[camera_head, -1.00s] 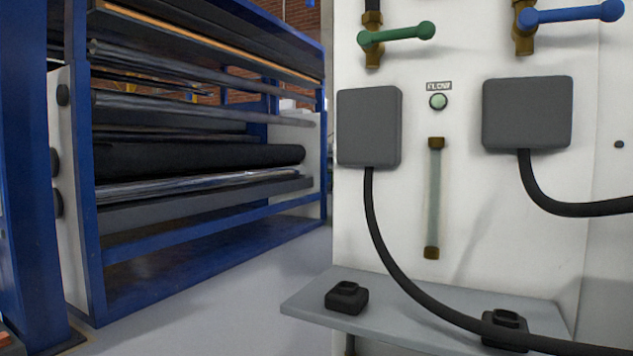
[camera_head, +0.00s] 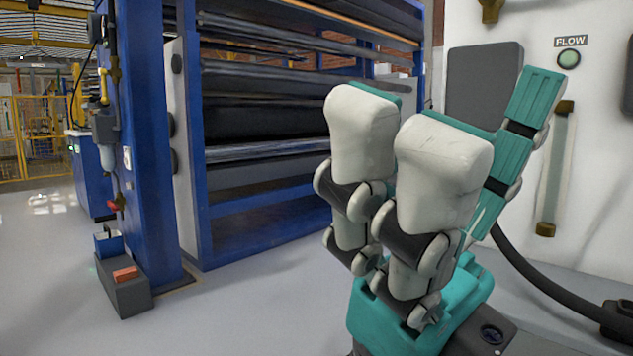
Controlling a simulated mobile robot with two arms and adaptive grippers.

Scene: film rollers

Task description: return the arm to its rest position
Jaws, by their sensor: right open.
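My right gripper (camera_head: 468,112), with white and teal fingers on a teal palm, stands upright in the right half of the view. It is open and empty, with two pale fingers on the left spread apart from a teal finger on the right. It is in front of the blue roller rack and the white FLOW panel, and covers part of each. My left gripper is not in view.
The blue rack (camera_head: 190,190) with dark rollers stands behind on the left. The white panel (camera_head: 605,150) with a grey box (camera_head: 478,85), a sight tube (camera_head: 556,170) and a black hose (camera_head: 545,280) is at right. A small dark box (camera_head: 126,293) sits on the floor.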

